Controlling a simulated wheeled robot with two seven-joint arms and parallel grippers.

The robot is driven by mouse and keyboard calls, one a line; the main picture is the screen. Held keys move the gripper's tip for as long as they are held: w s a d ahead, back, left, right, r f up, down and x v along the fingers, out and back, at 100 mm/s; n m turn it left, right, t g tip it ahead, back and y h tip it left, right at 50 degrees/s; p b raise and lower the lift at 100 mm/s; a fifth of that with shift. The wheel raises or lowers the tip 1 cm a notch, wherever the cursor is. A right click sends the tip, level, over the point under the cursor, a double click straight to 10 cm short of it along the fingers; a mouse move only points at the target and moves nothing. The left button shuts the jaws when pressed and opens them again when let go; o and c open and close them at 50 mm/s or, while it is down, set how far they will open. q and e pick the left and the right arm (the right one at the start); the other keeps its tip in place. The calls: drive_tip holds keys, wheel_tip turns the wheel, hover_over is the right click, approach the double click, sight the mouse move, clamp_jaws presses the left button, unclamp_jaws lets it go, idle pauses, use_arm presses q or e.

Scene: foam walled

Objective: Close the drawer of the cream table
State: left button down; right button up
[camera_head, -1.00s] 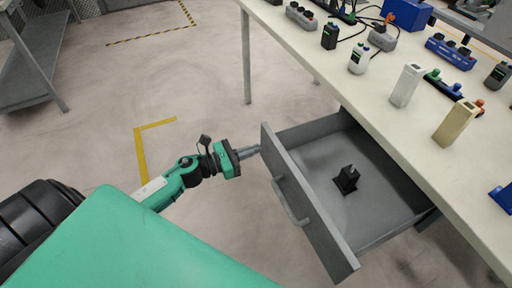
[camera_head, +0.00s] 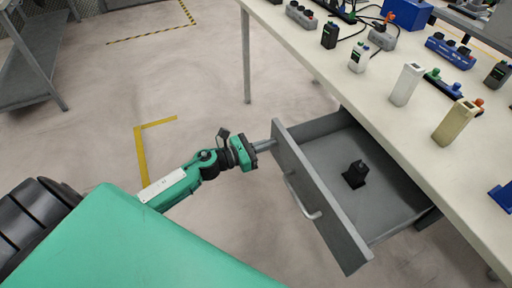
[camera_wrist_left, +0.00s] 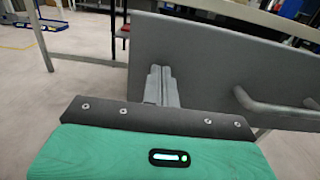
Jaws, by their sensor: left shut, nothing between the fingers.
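The cream table (camera_head: 330,65) runs along the right side of the head view. Its grey drawer (camera_head: 335,208) stands partly open, and a small black object (camera_head: 355,174) is inside it. The drawer front has a bar handle (camera_head: 302,197), which also shows in the left wrist view (camera_wrist_left: 275,108). My left gripper (camera_head: 267,145) is shut and empty, with its fingertips at the outer face of the drawer front, near its far end and away from the handle. In the wrist view the fingers (camera_wrist_left: 160,85) point at the drawer front (camera_wrist_left: 215,65); they seem to touch it. My right gripper is not in view.
The tabletop holds several power strips, connectors and blocks, including a cream block (camera_head: 456,122) and a white block (camera_head: 407,84). A grey shelf unit (camera_head: 30,55) stands at the far left. The floor between is clear, with yellow tape marks (camera_head: 141,155).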

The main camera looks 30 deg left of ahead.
sight(301, 132)
use_arm(q)
drive_tip(key=x, duration=1.1)
drive_tip(key=shift+w+d, duration=0.25)
drive_tip(key=shift+w, duration=0.1)
drive_tip(key=b+x, duration=0.1)
drive_tip(key=x, duration=0.3)
drive_tip(key=shift+w+d, duration=0.1)
drive_tip(key=shift+d, duration=0.05)
drive_tip(key=b+x, duration=0.1)
drive_tip(key=x, duration=0.5)
drive_tip(key=shift+w+d+b, duration=0.2)
drive_tip(key=shift+w+b, duration=0.05)
drive_tip(key=shift+b, duration=0.05)
drive_tip(key=shift+w+d, duration=0.15)
drive_tip(key=shift+w, duration=0.05)
drive_tip(key=shift+w+r, duration=0.1)
drive_tip(key=shift+r, duration=0.15)
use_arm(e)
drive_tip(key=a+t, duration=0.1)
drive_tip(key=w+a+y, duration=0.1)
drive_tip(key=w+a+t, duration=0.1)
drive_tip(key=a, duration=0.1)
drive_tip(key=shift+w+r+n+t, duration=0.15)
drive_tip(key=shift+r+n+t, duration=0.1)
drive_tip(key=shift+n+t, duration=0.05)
use_arm(q)
drive_tip(key=shift+r, duration=0.1)
